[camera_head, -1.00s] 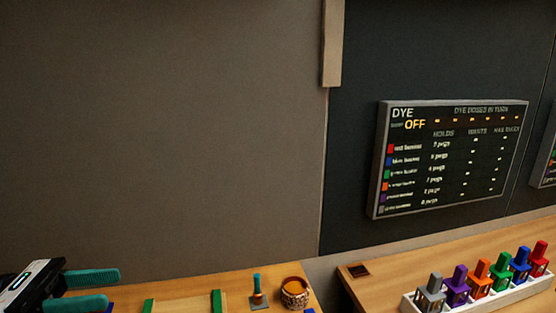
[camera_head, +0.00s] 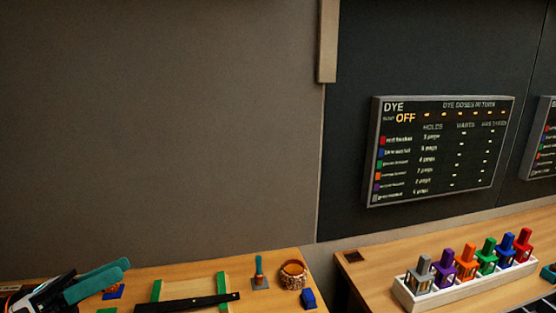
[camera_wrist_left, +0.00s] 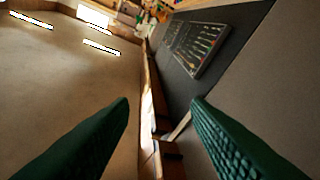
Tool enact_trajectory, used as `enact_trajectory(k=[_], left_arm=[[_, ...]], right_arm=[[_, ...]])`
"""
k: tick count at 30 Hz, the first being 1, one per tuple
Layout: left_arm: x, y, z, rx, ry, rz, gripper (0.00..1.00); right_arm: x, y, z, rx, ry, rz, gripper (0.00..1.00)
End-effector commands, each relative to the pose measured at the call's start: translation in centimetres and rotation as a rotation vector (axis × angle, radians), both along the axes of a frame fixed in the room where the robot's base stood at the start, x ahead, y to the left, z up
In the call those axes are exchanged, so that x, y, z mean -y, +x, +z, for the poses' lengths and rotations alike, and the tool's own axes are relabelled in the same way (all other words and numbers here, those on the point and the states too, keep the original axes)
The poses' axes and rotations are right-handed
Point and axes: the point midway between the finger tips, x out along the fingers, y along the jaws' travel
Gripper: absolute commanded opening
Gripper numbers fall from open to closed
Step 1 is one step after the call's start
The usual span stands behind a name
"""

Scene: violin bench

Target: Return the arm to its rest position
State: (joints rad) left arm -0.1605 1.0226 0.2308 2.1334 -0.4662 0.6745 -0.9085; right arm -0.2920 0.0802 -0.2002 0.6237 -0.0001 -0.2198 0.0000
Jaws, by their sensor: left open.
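My left gripper (camera_head: 98,281) is at the lower left of the head view, above the left end of the bench, with its teal fingers pointing right. In the left wrist view its two dark green fingers (camera_wrist_left: 160,125) stand wide apart with nothing between them. The left gripper is open and empty. Most of the left arm is out of the head view. My right gripper is not in view.
The wooden bench (camera_head: 225,266) holds a frame with green strips (camera_head: 222,283), a black bar (camera_head: 188,302), a teal-handled tool (camera_head: 259,270), a round woven pot (camera_head: 293,275) and a blue block (camera_head: 309,299). A white rack (camera_head: 480,279) of coloured bottles stands right, below a dye board (camera_head: 440,150).

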Motion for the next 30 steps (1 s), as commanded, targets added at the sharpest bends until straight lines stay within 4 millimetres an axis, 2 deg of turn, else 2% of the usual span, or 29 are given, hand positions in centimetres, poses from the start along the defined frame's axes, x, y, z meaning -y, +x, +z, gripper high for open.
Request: enact_trajectory(k=[5, 8, 11, 14, 16, 20, 21, 24, 27, 30], left_arm=[[-0.8, 1.8, -1.5, -0.176, -0.233, 0.137, 0.44], [-1.7, 3.1, -3.2, -0.319, -0.414, 0.241, 0.44], [-3.1, 4.1, -6.3, -0.516, -0.649, 0.377, 0.44], [-4.4, 4.3, -10.7, -0.736, -0.896, 0.527, 0.44], [-4.9, 3.7, -14.2, -0.891, -1.064, 0.634, 0.44], [-4.8, 1.0, -21.2, -1.181, -1.359, 0.846, 0.44], [-4.4, -0.3, -23.3, -1.269, -1.441, 0.914, 0.44], [-3.0, -3.7, -27.6, -1.463, -1.615, 1.076, 0.44], [-1.4, -7.0, -30.5, -1.612, -1.736, 1.219, 0.44], [0.3, -10.0, -32.4, -1.732, -1.821, 1.345, 0.44]], right_arm=[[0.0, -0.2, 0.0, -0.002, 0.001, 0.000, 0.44], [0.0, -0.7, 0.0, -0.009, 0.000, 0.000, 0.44], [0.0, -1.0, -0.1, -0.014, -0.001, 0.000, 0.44], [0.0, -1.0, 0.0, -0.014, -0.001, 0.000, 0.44], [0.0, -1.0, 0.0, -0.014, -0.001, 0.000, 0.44], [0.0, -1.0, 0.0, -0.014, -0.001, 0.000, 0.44], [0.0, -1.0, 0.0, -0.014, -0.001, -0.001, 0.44], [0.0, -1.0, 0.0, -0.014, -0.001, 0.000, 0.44], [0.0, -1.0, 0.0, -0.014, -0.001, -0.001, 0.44], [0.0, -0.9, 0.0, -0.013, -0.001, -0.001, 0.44]])
